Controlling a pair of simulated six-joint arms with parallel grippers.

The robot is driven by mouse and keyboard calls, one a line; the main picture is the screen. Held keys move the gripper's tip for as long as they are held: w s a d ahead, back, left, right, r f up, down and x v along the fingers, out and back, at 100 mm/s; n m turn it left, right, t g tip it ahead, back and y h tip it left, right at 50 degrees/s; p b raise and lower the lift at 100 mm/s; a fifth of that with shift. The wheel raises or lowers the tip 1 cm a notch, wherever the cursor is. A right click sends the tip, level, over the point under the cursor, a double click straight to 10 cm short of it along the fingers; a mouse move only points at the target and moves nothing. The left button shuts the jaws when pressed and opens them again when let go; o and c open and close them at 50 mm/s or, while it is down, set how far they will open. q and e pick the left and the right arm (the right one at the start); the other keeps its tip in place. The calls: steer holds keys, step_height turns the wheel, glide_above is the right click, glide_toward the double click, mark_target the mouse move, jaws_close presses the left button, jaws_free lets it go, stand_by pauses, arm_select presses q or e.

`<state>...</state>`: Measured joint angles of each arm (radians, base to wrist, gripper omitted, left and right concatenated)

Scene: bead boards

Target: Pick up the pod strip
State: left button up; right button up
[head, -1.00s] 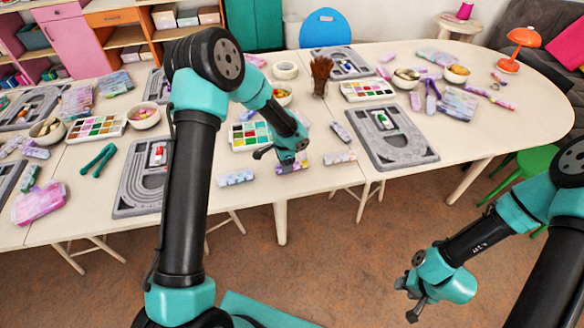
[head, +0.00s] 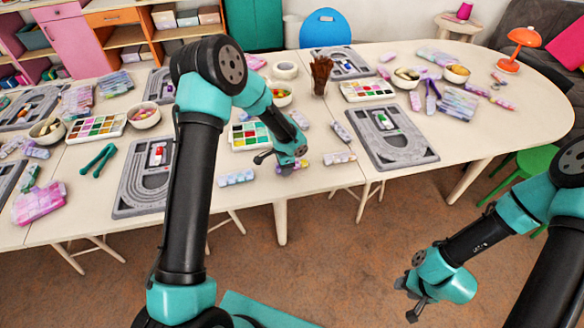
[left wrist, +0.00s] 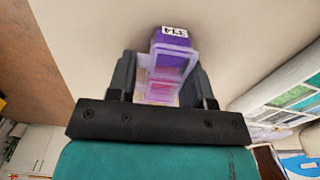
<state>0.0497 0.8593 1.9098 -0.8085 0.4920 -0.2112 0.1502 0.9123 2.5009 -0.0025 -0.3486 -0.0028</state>
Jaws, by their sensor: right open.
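In the left wrist view a purple, translucent pod strip (left wrist: 170,65) with a white label at its far end lies between the fingers of my left gripper (left wrist: 165,85). The fingers stand on both sides of it, close to its sides; whether they press on it I cannot tell. In the head view my left gripper (head: 287,168) points down at the table's front edge, and a small purple part of the strip (head: 302,162) shows beside it. Most of the strip is hidden there. My right gripper (head: 414,290) is open and empty, over the floor in front of the table.
Other pastel strips lie near, one to the left (head: 236,178) and one to the right (head: 340,158). A paint box (head: 250,136), a grey bead board (head: 392,138) and another grey board (head: 146,180) are around. The front table edge is close to my left gripper.

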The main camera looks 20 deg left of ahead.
arm_select(q)
steer(key=shift+c, duration=1.3)
steer(key=shift+r, duration=0.9)
step_height(320, 180, up, 2)
steer(key=shift+r, duration=0.1)
steer(key=s+d, duration=0.3)
steer(key=s, duration=0.4)
steer(key=s+d+r, duration=0.1)
steer(key=s+d, duration=0.2)
steer(key=s, duration=0.4)
steer(key=shift+s+d, duration=0.25)
steer(key=shift+s, duration=0.05)
steer(key=shift+w+a, duration=0.1)
